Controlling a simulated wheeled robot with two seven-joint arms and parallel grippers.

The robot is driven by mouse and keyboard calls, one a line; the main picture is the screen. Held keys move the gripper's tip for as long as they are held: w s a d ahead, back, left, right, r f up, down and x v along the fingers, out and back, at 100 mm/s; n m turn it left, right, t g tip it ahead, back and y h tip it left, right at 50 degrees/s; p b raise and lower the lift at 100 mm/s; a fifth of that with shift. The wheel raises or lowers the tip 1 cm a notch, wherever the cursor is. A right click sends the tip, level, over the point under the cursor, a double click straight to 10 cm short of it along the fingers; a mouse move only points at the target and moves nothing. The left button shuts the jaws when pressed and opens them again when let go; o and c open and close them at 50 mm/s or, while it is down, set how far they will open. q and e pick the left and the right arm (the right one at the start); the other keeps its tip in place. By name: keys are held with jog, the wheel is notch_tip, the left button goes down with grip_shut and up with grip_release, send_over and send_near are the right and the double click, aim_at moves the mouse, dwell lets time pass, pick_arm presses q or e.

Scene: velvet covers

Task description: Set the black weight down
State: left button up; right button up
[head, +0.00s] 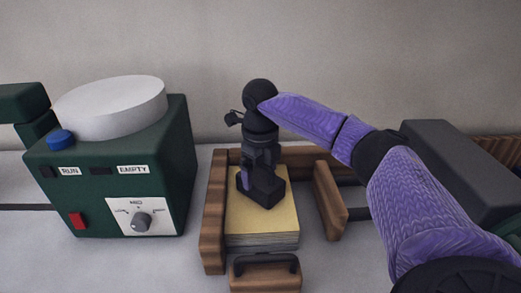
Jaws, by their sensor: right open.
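The black weight (267,194) appears as a dark block on top of a stack of yellow-topped sheets (276,227), inside a wooden frame (214,225). My right gripper (259,174) points down right at the weight, with its purple-marked finger at the weight's left side. The gripper is open. The gripper hides the upper part of the weight, and dark on dark makes it hard to tell whether they touch. My left gripper is out of view.
A green machine (105,185) with a white round top (110,107), a blue button and a dial stands at the left. A wooden block with a black handle (265,265) is in front of the stack. A dark grey box (460,165) stands at the right, behind my arm.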

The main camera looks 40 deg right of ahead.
notch_tip(320, 180, up, 10)
jog(key=p, duration=0.3)
jog(key=shift+r, duration=0.35)
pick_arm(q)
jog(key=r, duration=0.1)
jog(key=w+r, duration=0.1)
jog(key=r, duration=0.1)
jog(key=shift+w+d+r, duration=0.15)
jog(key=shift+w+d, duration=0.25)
pick_arm(e)
jog(key=shift+f, duration=0.1)
